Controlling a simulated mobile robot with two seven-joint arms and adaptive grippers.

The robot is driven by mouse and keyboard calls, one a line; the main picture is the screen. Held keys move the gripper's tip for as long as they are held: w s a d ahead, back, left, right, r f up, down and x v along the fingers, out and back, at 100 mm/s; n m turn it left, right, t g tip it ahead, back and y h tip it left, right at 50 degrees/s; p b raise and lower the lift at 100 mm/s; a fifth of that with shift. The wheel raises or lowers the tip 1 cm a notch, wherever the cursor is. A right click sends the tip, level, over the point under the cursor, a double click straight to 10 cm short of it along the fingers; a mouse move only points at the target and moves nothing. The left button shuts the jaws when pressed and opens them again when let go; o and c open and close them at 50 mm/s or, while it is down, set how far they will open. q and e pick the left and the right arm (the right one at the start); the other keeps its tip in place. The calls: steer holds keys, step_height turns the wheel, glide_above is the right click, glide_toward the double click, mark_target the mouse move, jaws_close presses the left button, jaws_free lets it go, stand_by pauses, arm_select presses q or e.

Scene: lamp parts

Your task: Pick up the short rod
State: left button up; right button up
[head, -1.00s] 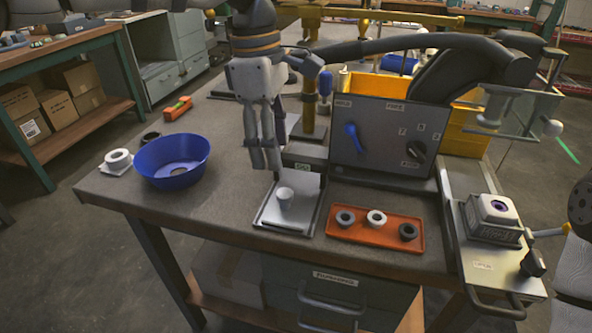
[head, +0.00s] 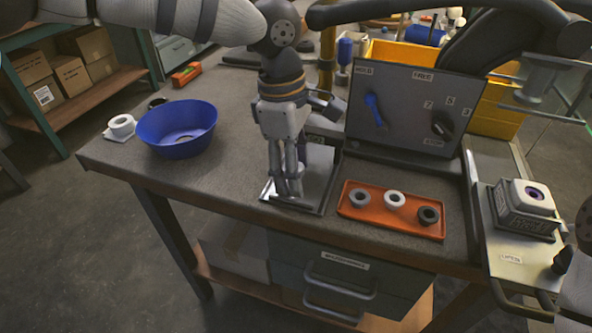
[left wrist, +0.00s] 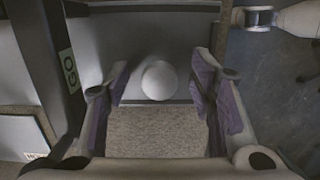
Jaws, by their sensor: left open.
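The short rod (left wrist: 159,80) shows in the left wrist view as a pale round end, seen from above. It stands on a grey metal plate (head: 318,172) at the front of the bench. My left gripper (head: 286,192) points down over this plate in the head view. Its fingers largely hide the rod there. In the left wrist view, the open left gripper (left wrist: 162,92) has one finger on each side of the rod, with a gap to both.
An orange tray (head: 385,218) with three rings lies right of the plate. A grey panel (head: 405,105) with a blue lever and a knob stands behind. A blue bowl (head: 177,128) is to the left. Bare bench lies between bowl and plate.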

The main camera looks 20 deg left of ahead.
arm_select(q)
steer(key=shift+r, duration=0.1)
jaws_close()
